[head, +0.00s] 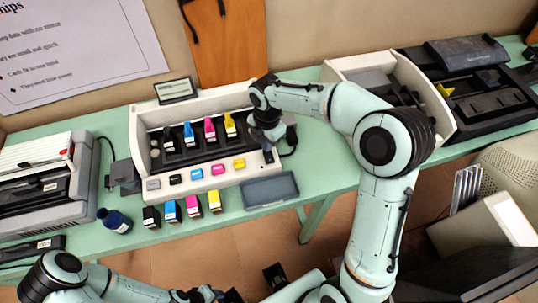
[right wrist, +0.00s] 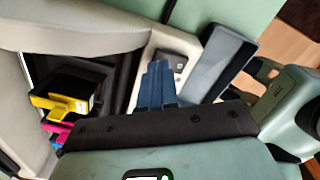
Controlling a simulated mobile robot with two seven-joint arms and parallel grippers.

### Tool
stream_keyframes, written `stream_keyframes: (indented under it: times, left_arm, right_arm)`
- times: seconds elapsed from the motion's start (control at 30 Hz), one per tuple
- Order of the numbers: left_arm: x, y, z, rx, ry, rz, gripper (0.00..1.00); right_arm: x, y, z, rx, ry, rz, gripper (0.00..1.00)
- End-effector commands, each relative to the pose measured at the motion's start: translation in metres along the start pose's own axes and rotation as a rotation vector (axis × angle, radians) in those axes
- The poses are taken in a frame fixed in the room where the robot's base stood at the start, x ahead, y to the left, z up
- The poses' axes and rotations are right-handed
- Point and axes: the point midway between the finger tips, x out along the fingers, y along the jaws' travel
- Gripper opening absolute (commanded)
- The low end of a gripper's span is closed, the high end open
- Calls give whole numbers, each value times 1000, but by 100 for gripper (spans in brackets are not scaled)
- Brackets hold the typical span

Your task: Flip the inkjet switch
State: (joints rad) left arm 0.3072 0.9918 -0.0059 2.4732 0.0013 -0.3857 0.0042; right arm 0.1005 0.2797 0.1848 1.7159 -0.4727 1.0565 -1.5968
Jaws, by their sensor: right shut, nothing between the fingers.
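The inkjet printer (head: 205,180) is an open white unit with colored cartridges inside and a row of colored buttons along its front panel. A small dark switch (head: 268,154) sits at the right end of that panel. The switch also shows in the right wrist view (right wrist: 180,62) on the pale panel, just beyond the fingertips. My right gripper (head: 267,141) is shut and empty, over the printer's right end close to the switch. Its blue fingers show in the right wrist view (right wrist: 157,80); contact with the switch cannot be told.
A blue-grey tray (head: 270,190) lies right of the printer's front. Several loose cartridges (head: 193,206) and a dark ink bottle (head: 115,220) stand before it. Another printer (head: 40,185) is at left, and an open white unit (head: 360,68) at right.

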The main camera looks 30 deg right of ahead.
Motion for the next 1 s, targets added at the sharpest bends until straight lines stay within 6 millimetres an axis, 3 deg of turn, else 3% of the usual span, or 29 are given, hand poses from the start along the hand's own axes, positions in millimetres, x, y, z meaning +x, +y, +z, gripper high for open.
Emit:
stream_keyframes:
  times: [1.0]
  left_arm:
    - [4, -2, 1, -1, -2, -1, 43]
  right_arm:
    - [8, 0, 0, 0, 0, -1, 0]
